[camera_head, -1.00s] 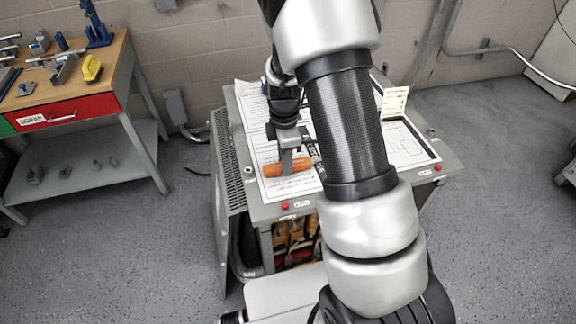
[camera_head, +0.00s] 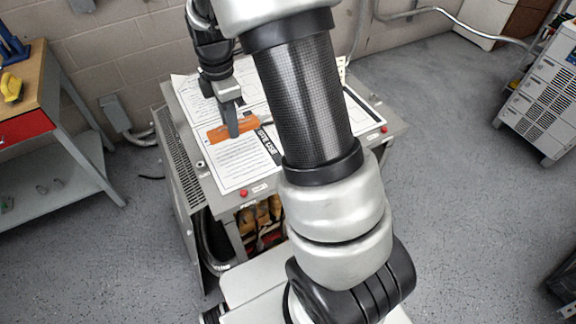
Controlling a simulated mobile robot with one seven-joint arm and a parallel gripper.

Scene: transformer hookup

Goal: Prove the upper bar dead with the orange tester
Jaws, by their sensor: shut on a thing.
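The orange tester (camera_head: 219,134) is a short orange bar in the jaws of my gripper (camera_head: 233,130). My gripper points down and is shut on it, over the printed sheets on the grey cart top. I cannot tell whether the tester touches the sheet or is held just above it. The upper bar cannot be made out; my arm hides much of the cart's right and middle.
The grey cart (camera_head: 213,187) has red buttons (camera_head: 243,192) along its front edge. A workbench with a red drawer (camera_head: 25,127) stands at left. A white-grey cabinet (camera_head: 540,100) stands at right. Open floor lies between.

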